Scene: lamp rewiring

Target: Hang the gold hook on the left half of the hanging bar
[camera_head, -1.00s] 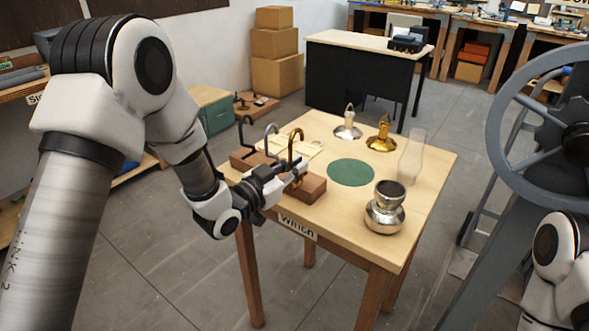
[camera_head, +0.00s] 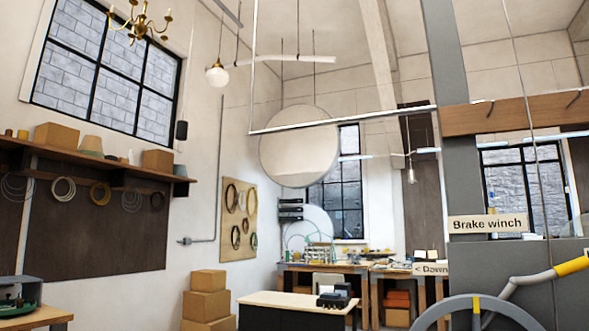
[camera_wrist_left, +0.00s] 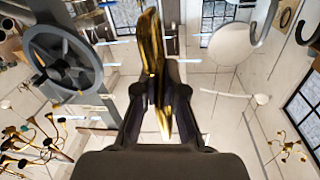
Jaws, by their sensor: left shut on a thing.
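The gold hook (camera_wrist_left: 153,60) is between the two fingers of my left gripper (camera_wrist_left: 158,92) in the left wrist view. A thin pale horizontal bar (camera_head: 343,120) hangs in the middle of the head view and looks like the hanging bar. A vertical rod rises from its left end, and its right end meets a grey post. Neither gripper shows in the head view, so I cannot see the gold hook against the bar there.
In the left wrist view a grey curved piece (camera_wrist_left: 266,27) and a dark one (camera_wrist_left: 303,31) stand close at upper right, probably the other hooks. The brake winch (camera_head: 500,284) stands at right.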

